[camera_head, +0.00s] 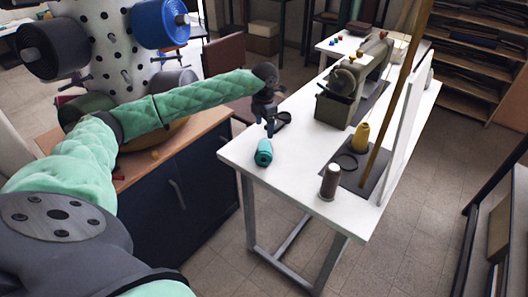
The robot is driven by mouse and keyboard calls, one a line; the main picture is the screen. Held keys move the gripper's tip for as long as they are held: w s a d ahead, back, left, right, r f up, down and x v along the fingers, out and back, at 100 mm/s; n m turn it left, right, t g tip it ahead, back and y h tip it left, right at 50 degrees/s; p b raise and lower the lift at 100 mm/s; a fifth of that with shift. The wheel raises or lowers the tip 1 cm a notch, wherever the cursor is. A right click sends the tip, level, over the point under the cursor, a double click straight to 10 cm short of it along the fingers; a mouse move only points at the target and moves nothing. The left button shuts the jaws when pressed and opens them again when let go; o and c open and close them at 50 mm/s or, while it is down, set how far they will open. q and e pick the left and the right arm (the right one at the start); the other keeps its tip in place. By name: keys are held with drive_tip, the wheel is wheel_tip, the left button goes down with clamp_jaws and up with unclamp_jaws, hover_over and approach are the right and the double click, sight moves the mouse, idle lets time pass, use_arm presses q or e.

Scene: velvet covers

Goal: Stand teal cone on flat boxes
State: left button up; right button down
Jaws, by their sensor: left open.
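The teal cone (264,153) is on the white table (290,160), near its left corner. It is small in the picture, and I cannot tell for sure whether it stands or lies. My left gripper (269,130) is just above and behind it in the picture, pointing down with its jaws open. I cannot tell whether the fingers touch the cone. Dark flat boxes or folded stacks (478,42) fill the wooden shelves at the far right; I cannot tell whether these are the task's flat boxes. My right gripper is out of view.
A brown cone (330,181) and a yellow cone (361,138) stand on the table. A sewing machine (346,94) stands farther back. A wooden pole (399,95) and white panel rise at the right. A dark cabinet (188,180) stands left.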

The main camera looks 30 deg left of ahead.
sight(265, 139)
use_arm(q)
drive_tip(key=n, duration=0.5)
drive_tip(key=shift+w+n, duration=0.1)
drive_tip(key=shift+n, duration=0.3)
drive_tip(key=n, duration=0.5)
drive_tip(key=shift+f+p, duration=0.6)
drive_tip(key=shift+f, duration=0.85)
wheel_tip(265, 139, down, 5)
drive_tip(key=shift+r+p, duration=0.1)
drive_tip(key=shift+p, duration=1)
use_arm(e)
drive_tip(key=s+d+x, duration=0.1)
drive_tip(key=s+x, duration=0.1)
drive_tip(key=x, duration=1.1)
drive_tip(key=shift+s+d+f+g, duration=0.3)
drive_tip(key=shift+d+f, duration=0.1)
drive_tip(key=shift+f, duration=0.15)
use_arm(q)
drive_tip(key=c, duration=1.2)
